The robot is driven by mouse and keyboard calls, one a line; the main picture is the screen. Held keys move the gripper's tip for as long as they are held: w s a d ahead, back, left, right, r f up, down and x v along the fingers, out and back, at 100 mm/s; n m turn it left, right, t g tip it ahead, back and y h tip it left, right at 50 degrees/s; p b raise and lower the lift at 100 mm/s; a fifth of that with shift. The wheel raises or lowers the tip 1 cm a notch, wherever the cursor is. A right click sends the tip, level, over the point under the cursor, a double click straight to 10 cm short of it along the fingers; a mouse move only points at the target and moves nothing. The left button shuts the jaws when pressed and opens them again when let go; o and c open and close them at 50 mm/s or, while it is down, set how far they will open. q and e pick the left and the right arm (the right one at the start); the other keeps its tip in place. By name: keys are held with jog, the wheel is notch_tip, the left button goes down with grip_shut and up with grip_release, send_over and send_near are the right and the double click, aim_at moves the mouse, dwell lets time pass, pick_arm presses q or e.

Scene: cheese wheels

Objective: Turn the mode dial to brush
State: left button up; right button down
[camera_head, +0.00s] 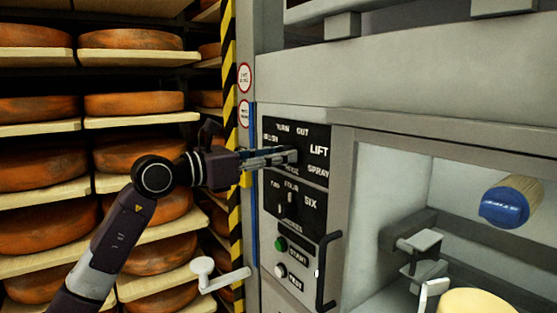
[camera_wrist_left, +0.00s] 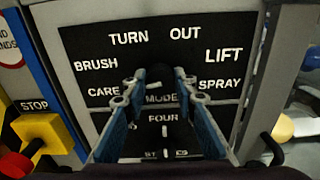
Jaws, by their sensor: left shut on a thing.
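The mode dial (camera_wrist_left: 161,74) is a dark knob on a black panel (camera_wrist_left: 255,32). White words ring it: CARE, BRUSH, TURN, OUT, LIFT and SPRAY, with MODE below. My left gripper (camera_wrist_left: 160,80) is shut on the dial, with one blue-padded finger on each side of it. In the head view my left gripper (camera_head: 290,156) reaches the panel from the left and hides the dial and the CARE label. The dial's pointer is hard to make out, so I cannot tell which word it points to. My right gripper is not in view.
A lower dial (camera_head: 290,197) with FOUR and SIX sits just below. Under it are a green START button (camera_head: 281,245), a pale button (camera_head: 281,271) and a black handle (camera_head: 325,270). A yellow STOP box (camera_wrist_left: 50,130) stands left. Shelves of cheese wheels (camera_head: 130,104) fill the left side.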

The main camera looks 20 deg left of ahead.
pick_arm(q)
jog(key=shift+m+b, duration=1.2)
jog(key=shift+m, duration=1.9)
jog(key=o, duration=1.1)
jog(key=v, duration=1.2)
